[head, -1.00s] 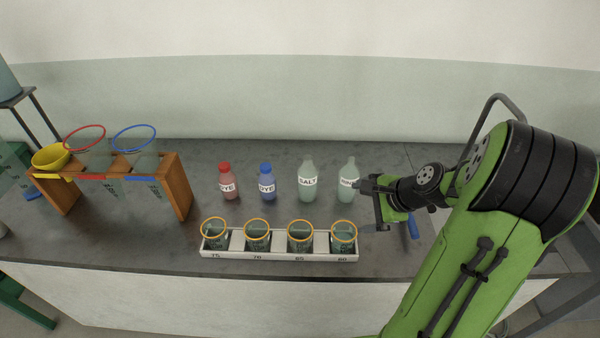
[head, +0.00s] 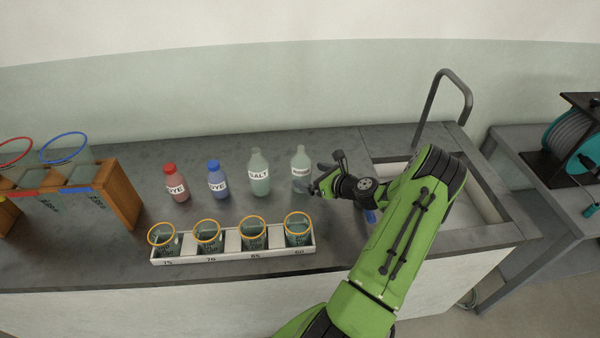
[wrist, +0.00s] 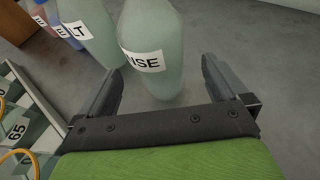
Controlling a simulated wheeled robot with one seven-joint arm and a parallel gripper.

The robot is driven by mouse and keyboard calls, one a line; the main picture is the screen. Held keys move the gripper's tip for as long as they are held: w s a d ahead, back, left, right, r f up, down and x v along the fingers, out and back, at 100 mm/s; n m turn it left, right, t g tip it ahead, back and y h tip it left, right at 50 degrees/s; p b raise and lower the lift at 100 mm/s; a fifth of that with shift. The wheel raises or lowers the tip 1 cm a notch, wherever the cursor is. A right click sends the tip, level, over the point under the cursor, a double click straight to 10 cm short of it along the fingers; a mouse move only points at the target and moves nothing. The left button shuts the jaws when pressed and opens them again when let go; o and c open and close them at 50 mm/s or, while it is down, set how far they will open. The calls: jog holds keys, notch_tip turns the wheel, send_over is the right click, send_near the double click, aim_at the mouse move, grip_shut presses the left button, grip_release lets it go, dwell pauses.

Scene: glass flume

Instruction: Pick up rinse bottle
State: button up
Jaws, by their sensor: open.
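The rinse bottle (head: 300,165) is a pale green translucent bottle with a white label, standing upright at the right end of the bottle row. In the wrist view the rinse bottle (wrist: 152,45) stands just ahead of my gripper, its base near the space between the fingertips. My gripper (head: 315,184) is open at the bottle's right side, and its two dark fingers (wrist: 160,78) show in the wrist view. Nothing is held. Whether a finger touches the bottle I cannot tell.
Left of it stand the salt bottle (head: 259,175), blue dye bottle (head: 218,182) and red dye bottle (head: 175,185). A white rack (head: 235,255) of beakers lies in front. A sink (head: 480,190) is at right. The counter behind the bottles is clear.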

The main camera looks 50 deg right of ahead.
aim_at(301, 172)
jog(key=x, duration=0.5)
jog(key=shift+w+f, duration=0.15)
jog(key=shift+w, duration=0.1)
jog(key=shift+s, duration=0.15)
jog(key=shift+c, duration=0.6)
jog(key=c, duration=1)
